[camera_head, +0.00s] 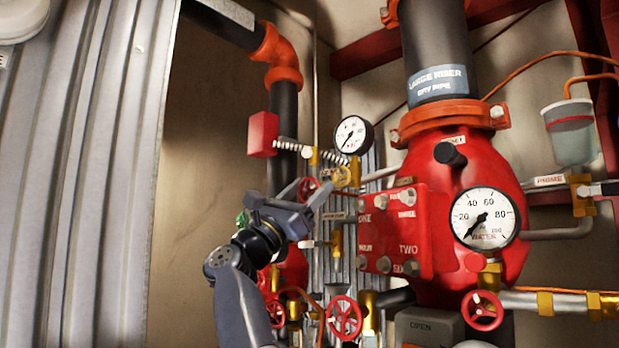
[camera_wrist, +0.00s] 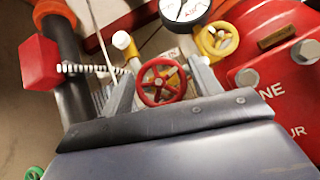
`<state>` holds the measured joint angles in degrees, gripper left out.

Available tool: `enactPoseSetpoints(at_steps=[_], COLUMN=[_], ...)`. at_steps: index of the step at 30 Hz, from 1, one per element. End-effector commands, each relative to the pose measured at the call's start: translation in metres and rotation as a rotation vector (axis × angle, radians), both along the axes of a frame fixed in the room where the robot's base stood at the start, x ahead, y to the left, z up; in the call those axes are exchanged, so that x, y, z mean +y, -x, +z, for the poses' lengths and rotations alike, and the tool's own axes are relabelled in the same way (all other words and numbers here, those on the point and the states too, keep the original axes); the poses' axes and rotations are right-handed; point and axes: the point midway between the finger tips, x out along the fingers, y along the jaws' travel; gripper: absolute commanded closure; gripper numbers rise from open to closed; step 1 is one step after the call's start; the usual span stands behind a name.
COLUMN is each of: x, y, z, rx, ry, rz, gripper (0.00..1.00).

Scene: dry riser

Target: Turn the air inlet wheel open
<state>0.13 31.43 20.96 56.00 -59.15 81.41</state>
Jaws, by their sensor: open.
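A small red handwheel (camera_wrist: 161,83) shows between the two fingers of my gripper (camera_wrist: 164,76) in the wrist view. In the head view this red wheel (camera_head: 308,187) is partly hidden by the fingers. My gripper (camera_head: 304,191) is open and close to the wheel. I cannot tell whether the fingers touch it. I can read no label naming the air inlet.
A round gauge (camera_head: 353,135) is above the wheels. A red box with a spring (camera_head: 263,134) is at upper left. The red valve body with its bolted cover (camera_head: 394,228) is close on the right. Another red handwheel (camera_head: 344,317) is below. Corrugated metal (camera_head: 80,170) fills the left.

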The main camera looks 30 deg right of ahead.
Motion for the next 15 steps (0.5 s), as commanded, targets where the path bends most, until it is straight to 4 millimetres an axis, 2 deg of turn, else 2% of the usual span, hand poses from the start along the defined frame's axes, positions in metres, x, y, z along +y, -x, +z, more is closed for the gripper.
enactPoseSetpoints(at_steps=[3, 12, 15], x=[-0.0048, -0.006, -0.0059], y=[-0.0009, -0.0011, -0.0012], z=[0.0053, 0.0051, 0.0051], rx=[0.0, 0.001, 0.001], ry=[0.0, 0.0, 0.0], rz=[0.0, 0.001, 0.001], gripper=[0.41, 0.41, 0.47])
